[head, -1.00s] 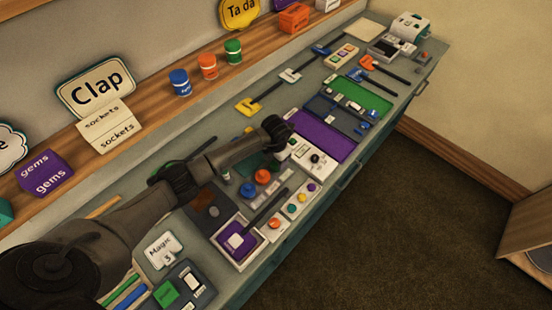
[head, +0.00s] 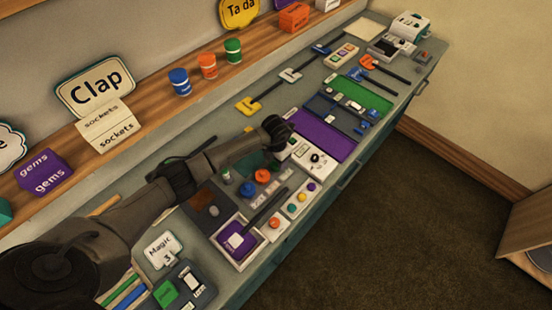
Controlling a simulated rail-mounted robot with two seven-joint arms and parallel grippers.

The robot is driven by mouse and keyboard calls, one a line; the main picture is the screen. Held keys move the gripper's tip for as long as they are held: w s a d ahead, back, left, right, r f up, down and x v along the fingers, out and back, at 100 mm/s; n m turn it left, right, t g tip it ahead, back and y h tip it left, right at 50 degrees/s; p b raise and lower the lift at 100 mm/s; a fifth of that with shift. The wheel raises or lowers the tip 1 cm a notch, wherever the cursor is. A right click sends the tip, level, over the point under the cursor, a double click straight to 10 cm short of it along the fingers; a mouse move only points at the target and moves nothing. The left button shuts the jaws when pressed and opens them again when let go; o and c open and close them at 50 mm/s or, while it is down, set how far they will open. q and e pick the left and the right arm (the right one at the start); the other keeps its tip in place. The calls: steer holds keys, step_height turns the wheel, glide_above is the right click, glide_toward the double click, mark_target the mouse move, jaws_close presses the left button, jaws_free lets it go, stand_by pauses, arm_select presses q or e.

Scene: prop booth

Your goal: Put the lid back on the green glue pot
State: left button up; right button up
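My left gripper (head: 281,136), dark grey, reaches in from the left over the counter, near the left end of a purple mat. Its fingers are small and dark, and I cannot tell whether they are open or shut. A small white-and-green pot (head: 227,175) stands on the counter just below my forearm; it is too small to tell whether it is the glue pot. A blue round piece (head: 247,189) and an orange round piece (head: 262,176) lie to its right. A green tub (head: 233,51) stands on the shelf. I cannot make out a loose green lid. My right gripper is not in view.
The purple mat (head: 322,133) and a white box with a black knob (head: 316,158) are close to the gripper. A blue tub (head: 179,81) and an orange tub (head: 208,65) stand on the shelf. The counter is crowded with trays and props.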

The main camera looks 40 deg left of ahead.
arm_select(q)
steer(key=o, duration=1.2)
steer(key=shift+r, duration=0.15)
steer(key=shift+r+p, duration=2.75)
steer(key=shift+r, duration=0.6)
steer(key=c, duration=0.7)
jaws_close()
